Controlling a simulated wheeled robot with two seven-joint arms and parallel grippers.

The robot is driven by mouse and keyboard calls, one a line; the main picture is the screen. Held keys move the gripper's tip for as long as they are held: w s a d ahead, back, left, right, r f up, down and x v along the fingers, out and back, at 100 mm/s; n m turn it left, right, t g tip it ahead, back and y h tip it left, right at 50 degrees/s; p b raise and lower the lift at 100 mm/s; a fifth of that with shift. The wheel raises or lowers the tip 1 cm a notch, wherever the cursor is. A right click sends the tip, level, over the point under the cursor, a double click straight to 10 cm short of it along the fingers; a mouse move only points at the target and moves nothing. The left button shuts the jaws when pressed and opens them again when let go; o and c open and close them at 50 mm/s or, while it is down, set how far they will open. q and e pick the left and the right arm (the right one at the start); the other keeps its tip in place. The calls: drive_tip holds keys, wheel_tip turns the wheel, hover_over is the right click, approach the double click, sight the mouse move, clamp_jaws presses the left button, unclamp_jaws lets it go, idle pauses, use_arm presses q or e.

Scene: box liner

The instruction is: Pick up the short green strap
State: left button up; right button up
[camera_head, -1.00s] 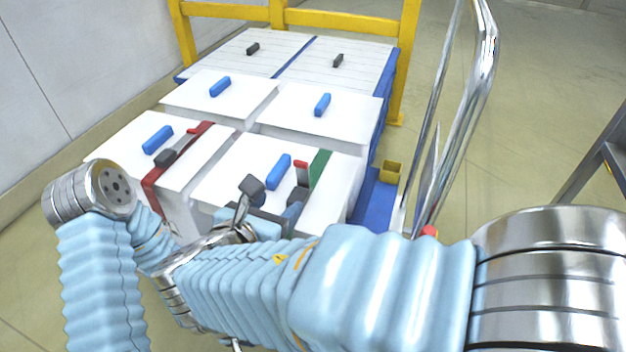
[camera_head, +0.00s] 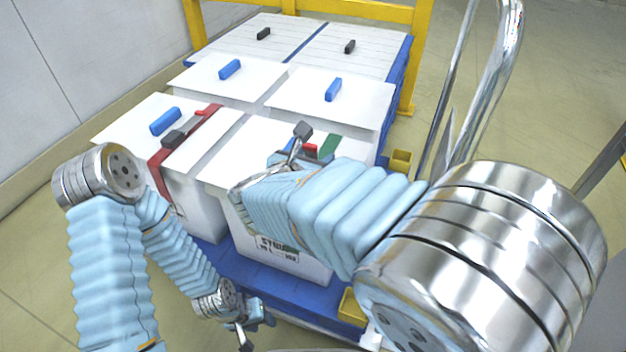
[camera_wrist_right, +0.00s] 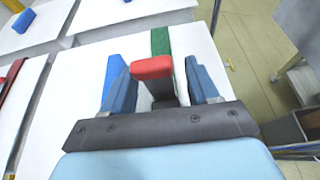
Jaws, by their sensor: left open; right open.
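The green strap (camera_head: 328,146) lies across the white lid of the near right box in the head view, partly hidden by my right arm. A red block (camera_head: 311,147) shows beside it. In the right wrist view, the green strap (camera_wrist_right: 160,42) runs away over the lid, and the red block (camera_wrist_right: 152,67) on a dark base sits between the fingers of my right gripper (camera_wrist_right: 156,72). The blue fingers are open, with visible gaps on both sides of the block. My left gripper (camera_head: 250,328) is open and empty, low in front of the blue cart.
The near left box has a dark red strap (camera_head: 160,172) with a dark buckle (camera_head: 173,138). Several white-lidded boxes with handles stand behind, against a yellow rail (camera_head: 345,14). A shiny metal handrail (camera_head: 500,70) rises at the right. Open floor lies beyond it.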

clamp_jaws()
idle(0.3)
drive_tip(key=shift+r, duration=0.1)
